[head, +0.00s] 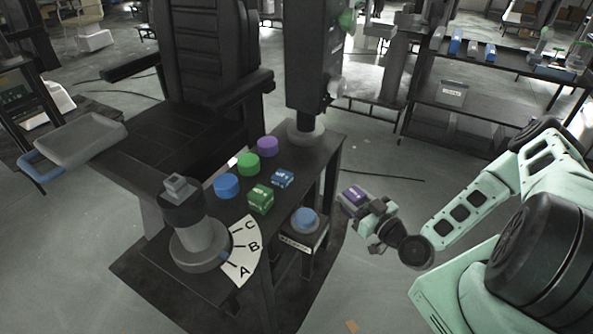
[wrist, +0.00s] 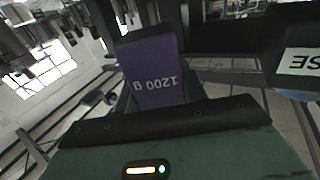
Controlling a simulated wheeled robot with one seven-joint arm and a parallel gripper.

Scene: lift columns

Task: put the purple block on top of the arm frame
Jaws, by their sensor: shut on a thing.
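The purple block (head: 354,196) is in my gripper (head: 361,207), to the right of the black table in the head view. My gripper is shut on it and holds it off any surface. In the wrist view the purple block (wrist: 153,72) shows a "1200 g" label, upside down, beyond the dark edge of my gripper. I cannot tell for sure which thing is the arm frame.
The black table (head: 310,165) bears green and blue blocks, round coloured buttons, a grey post (head: 198,240) and an A-B-C dial (head: 245,250). A blue button (head: 304,218) stands on a low stand at its right edge.

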